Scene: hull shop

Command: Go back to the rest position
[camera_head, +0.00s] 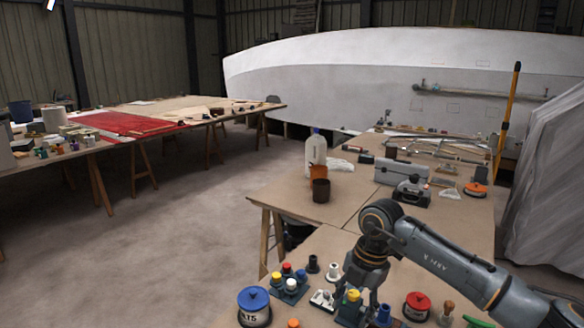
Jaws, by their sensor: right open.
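My right arm comes in from the lower right and bends down over the near wooden table (322,243). My right gripper (358,291) points down, open, among small items at the table's front. A yellow-topped item (353,296) shows at its fingers; I cannot tell whether they touch it. My left gripper is not in view.
Near the gripper are a blue-lidded tin (254,306), a rack of coloured caps (288,284) and a red-lidded tin (417,305). Farther back are a white jug (316,148), a dark cup (320,190) and a grey case (402,174). Open floor (170,235) lies left.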

